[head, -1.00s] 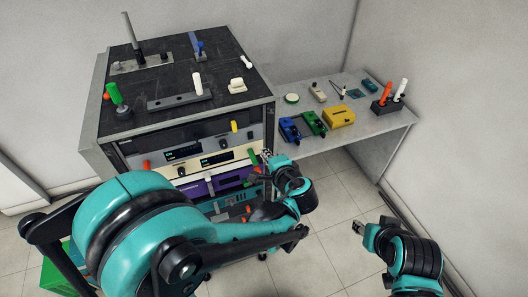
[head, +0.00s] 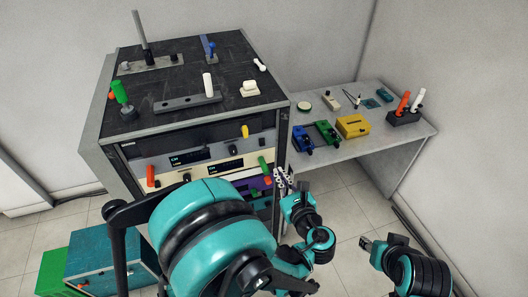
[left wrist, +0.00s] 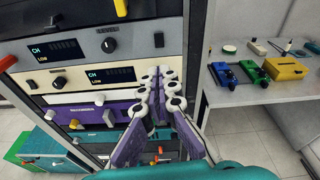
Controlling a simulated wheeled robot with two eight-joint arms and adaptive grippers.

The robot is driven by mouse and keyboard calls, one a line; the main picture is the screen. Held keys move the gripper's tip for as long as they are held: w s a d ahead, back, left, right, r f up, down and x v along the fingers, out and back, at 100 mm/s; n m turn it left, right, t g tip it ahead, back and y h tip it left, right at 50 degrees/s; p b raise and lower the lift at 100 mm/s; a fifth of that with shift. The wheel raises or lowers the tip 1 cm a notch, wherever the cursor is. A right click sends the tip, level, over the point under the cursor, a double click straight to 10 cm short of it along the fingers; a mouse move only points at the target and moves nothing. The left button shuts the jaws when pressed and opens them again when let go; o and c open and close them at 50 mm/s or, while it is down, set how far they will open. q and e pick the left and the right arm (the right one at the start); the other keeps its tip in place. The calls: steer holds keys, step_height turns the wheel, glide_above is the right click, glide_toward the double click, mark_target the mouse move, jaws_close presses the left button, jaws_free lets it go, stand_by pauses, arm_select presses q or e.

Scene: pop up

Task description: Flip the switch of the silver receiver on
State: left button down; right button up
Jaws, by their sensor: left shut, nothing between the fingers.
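The silver receiver (head: 225,149) is a grey-silver panel in the upper rack, with a lit display reading CH LOW. In the left wrist view the silver receiver (left wrist: 135,32) shows its display and a black knob (left wrist: 108,45). An orange-red lever (head: 150,176) stands at the rack's left front; I cannot tell surely which unit bears it. My left gripper (head: 280,176) is shut and empty, in front of the rack's right side. Its fingers (left wrist: 159,76) overlap the cream and purple units in the left wrist view. My right gripper (head: 366,243) is low at right, its jaws unclear.
A cream unit (left wrist: 75,83) and a purple unit (left wrist: 90,115) lie below the silver one. A yellow lever (head: 244,131) and a green lever (head: 262,165) stick out in front. A side table (head: 370,145) holds several small devices. Floor is free at right.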

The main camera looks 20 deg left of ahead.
mark_target(263, 144)
arm_select(q)
steer(key=shift+s+f+m, duration=0.1)
steer(key=shift+m, duration=0.6)
steer(key=b+x, duration=0.2)
steer(key=x, duration=1.2)
steer(key=shift+b, duration=0.3)
